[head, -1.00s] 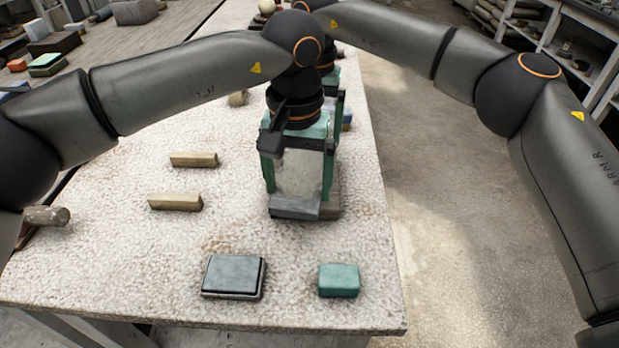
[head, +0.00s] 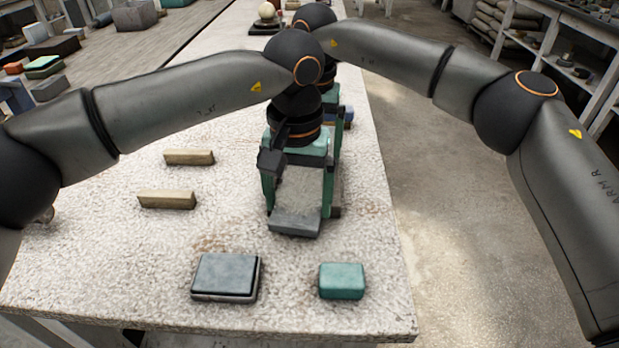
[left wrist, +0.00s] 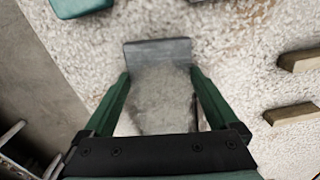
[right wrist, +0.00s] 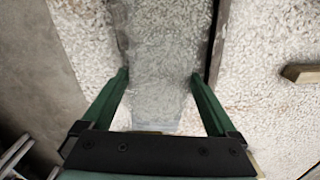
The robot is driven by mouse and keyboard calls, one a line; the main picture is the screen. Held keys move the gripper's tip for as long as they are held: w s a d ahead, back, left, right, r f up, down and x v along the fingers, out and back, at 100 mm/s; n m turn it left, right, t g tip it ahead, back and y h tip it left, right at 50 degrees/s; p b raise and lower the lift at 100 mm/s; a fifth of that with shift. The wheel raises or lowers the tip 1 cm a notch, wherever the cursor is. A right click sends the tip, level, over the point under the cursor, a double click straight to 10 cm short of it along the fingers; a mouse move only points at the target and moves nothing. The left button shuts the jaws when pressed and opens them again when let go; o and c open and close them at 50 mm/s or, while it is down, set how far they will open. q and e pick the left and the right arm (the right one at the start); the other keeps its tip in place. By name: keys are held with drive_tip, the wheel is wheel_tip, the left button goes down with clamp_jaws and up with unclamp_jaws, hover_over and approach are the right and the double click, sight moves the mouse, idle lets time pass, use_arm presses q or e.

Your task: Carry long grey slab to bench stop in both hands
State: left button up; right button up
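The long grey slab (head: 300,190) points toward me on the pale speckled bench, with its near end face showing. My left gripper (head: 296,205) has its green fingers along both long sides of the slab near that end. In the left wrist view the slab (left wrist: 160,85) fills the space between the fingers. My right gripper (right wrist: 159,75) has its fingers against both sides of the slab (right wrist: 165,45) farther along; in the head view it is mostly hidden behind the left one. I cannot tell which thing is the bench stop, nor how high the slab is off the bench.
A dark grey block (head: 226,277) and a teal block (head: 342,281) lie near the bench's front edge. Two tan bars (head: 167,199) (head: 189,157) lie left of the slab. Bare bench (head: 100,260) lies at front left. Open floor (head: 460,270) is to the right.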

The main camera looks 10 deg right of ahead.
use_arm(q)
drive_tip(key=shift+o, duration=0.3)
use_arm(e)
drive_tip(key=shift+o, duration=0.3)
drive_tip(key=shift+r, duration=0.1)
use_arm(q)
drive_tip(key=shift+r, duration=0.15)
wheel_tip(320, 180, up, 8)
drive_tip(key=shift+f, duration=0.15)
use_arm(e)
wheel_tip(320, 180, up, 12)
idle(0.4)
